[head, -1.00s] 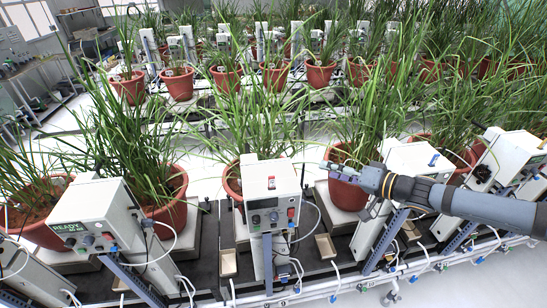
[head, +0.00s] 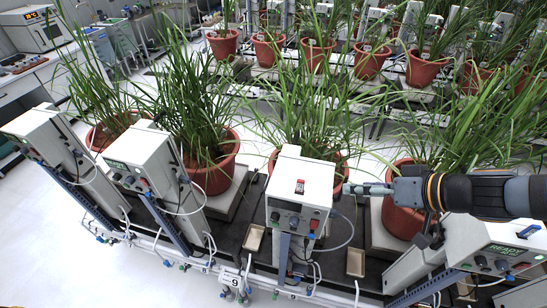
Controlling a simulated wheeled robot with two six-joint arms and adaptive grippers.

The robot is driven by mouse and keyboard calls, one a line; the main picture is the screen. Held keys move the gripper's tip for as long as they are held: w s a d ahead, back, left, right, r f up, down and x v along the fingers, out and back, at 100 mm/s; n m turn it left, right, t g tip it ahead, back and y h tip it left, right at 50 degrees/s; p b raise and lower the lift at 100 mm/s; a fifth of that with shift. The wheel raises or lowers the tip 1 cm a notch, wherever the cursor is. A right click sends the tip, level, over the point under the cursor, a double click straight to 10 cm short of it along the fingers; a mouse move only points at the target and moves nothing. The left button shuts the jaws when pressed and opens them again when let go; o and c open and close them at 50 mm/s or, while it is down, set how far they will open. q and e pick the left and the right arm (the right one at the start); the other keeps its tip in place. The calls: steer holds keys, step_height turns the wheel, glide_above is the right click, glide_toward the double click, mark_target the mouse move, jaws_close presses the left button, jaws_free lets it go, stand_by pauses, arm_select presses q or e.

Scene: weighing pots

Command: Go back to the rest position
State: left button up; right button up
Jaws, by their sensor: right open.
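My right arm comes in from the right edge, and its gripper (head: 362,189) points left, just right of the middle white control box (head: 301,186). The gripper is open, with nothing seen between its fingers. It is seen in front of a red pot (head: 402,218) with tall green grass; I cannot tell how far apart they are. Another red pot (head: 213,175) stands left of the middle box on a pale scale plate. My left gripper is not in view.
White control boxes on posts line the front, including one at left (head: 140,153) and one with a green READY display (head: 505,250) at right. Tubing and blue valves run along the front edge. More pots (head: 370,62) stand behind. White floor (head: 100,268) is clear at lower left.

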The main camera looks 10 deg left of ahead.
steer(key=d+f+m+t+h, duration=0.2)
steer(key=d+f+t+h, duration=0.2)
steer(key=d+f+h, duration=0.55)
steer(key=s+f+m+g, duration=0.1)
steer(key=s+f+g, duration=0.5)
steer(key=s+f, duration=0.6)
steer(key=s+d+f+g+b, duration=0.15)
steer(key=f+b, duration=0.25)
steer(key=f, duration=1.4)
steer(key=s+d+f+g+b, duration=0.15)
steer(key=f+b, duration=0.25)
steer(key=f, duration=1.4)
steer(key=s+d+f+b, duration=0.1)
steer(key=s+f+b, duration=0.4)
steer(key=s+f, duration=1.3)
step_height(320, 180, down, 2)
steer(key=shift+s+f+m+y, duration=0.25)
steer(key=shift+s+m+y, duration=0.05)
steer(key=shift+y, duration=0.15)
